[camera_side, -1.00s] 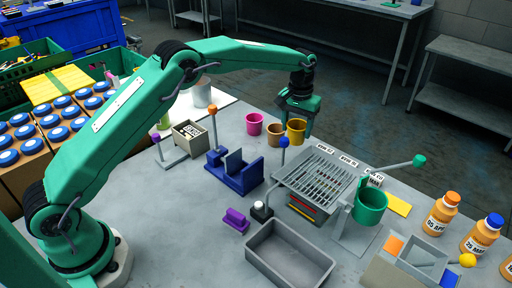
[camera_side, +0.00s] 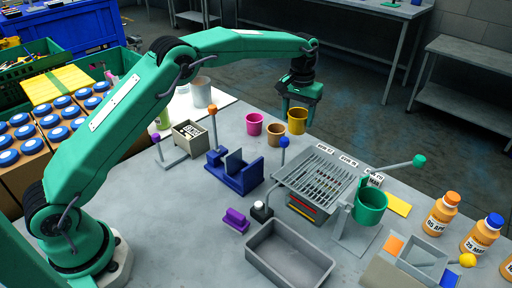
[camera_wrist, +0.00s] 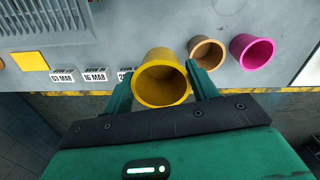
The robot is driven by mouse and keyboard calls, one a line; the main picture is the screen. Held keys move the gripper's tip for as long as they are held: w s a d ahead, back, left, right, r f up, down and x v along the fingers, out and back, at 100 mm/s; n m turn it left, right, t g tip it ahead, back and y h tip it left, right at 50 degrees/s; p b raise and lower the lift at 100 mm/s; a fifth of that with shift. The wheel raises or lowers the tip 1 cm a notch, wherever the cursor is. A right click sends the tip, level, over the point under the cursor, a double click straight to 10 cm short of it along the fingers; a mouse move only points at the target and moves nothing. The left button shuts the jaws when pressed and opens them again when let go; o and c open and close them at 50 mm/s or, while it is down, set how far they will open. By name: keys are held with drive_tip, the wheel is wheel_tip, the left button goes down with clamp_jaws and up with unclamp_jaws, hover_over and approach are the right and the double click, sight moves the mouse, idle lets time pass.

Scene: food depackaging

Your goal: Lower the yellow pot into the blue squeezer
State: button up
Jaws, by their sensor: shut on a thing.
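The yellow pot (camera_side: 297,121) is upright between the fingers of my gripper (camera_side: 297,112), just above the table's far edge in the side view. In the wrist view the yellow pot (camera_wrist: 161,80) sits between both fingers, its open mouth facing the camera and empty. My gripper (camera_wrist: 161,90) is shut on it. The blue squeezer (camera_side: 240,180) stands on the table nearer the camera and left of the pot, with upright plates and a gap between them. The squeezer is not in the wrist view.
A brown pot (camera_side: 275,134) and a magenta pot (camera_side: 254,124) stand just left of the yellow pot. A slatted grey rack (camera_side: 315,175) stands to the right of the squeezer. An orange-knobbed lever (camera_side: 213,111) rises behind the squeezer; a blue-knobbed one (camera_side: 283,143) stands beside the rack.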

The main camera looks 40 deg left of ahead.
drive_tip(key=shift+r, duration=0.1)
drive_tip(key=shift+s+a+r, duration=0.2)
drive_tip(key=shift+s+r, duration=0.5)
drive_tip(key=shift+s, duration=0.15)
drive_tip(key=s+a+r, duration=0.1)
drive_tip(key=s, duration=0.7)
drive_tip(key=s+a+r, duration=0.1)
drive_tip(key=s+a, duration=0.1)
drive_tip(key=s, duration=0.7)
drive_tip(key=shift+s+a+r, duration=0.15)
drive_tip(key=shift+s+r, duration=0.05)
drive_tip(key=shift+r, duration=0.15)
drive_tip(key=shift+f, duration=0.25)
drive_tip(key=shift+f, duration=3.85)
drive_tip(key=shift+f, duration=0.15)
